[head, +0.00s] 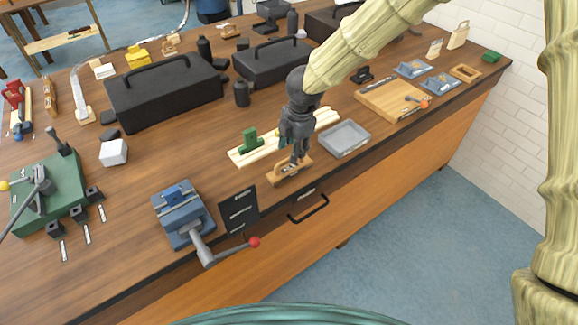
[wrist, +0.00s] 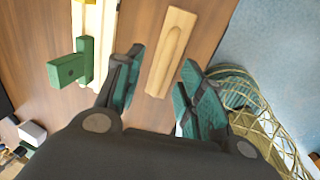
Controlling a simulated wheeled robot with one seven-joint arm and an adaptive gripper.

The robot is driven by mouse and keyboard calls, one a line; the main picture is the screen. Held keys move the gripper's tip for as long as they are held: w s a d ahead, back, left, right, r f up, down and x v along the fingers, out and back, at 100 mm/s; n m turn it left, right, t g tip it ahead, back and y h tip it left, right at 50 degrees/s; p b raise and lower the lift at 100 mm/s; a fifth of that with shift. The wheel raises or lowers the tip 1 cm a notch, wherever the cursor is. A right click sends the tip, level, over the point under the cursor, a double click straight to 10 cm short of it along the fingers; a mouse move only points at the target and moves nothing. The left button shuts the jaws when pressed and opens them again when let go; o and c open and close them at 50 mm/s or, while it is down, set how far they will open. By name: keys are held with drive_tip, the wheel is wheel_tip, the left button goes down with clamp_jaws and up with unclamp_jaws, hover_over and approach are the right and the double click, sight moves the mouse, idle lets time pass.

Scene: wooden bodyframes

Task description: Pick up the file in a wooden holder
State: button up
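A light wooden block with a long rounded recess (wrist: 172,52) lies near the bench's front edge. It also shows below my gripper in the head view (head: 283,179). It looks like the wooden holder, but I cannot make out a separate file in it. My gripper (head: 299,153) points down over it. In the wrist view my gripper (wrist: 163,58) is open, with its teal-padded fingers apart and the block in the gap ahead of them. I cannot tell whether the fingertips touch it.
A pale board (head: 262,146) with a green block (head: 250,140) lies just behind. A grey tray (head: 344,138) stands to the right. A blue vise (head: 181,212) and a black panel (head: 239,210) are to the left. Black toolboxes (head: 157,92) stand farther back.

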sight(290, 165)
drive_tip(key=shift+s+f+p, duration=0.1)
drive_tip(key=shift+f+p, duration=0.2)
drive_tip(key=shift+f, duration=0.05)
drive_tip(key=shift+w+a+f+p, duration=0.15)
drive_tip(key=shift+f+p, duration=0.35)
drive_tip(key=shift+f, duration=0.7)
drive_tip(key=shift+w+a+f+p, duration=0.15)
drive_tip(key=shift+f+p, duration=0.3)
drive_tip(key=shift+f, duration=0.7)
drive_tip(key=shift+d, duration=0.1)
drive_tip(key=shift+c, duration=0.5)
clamp_jaws()
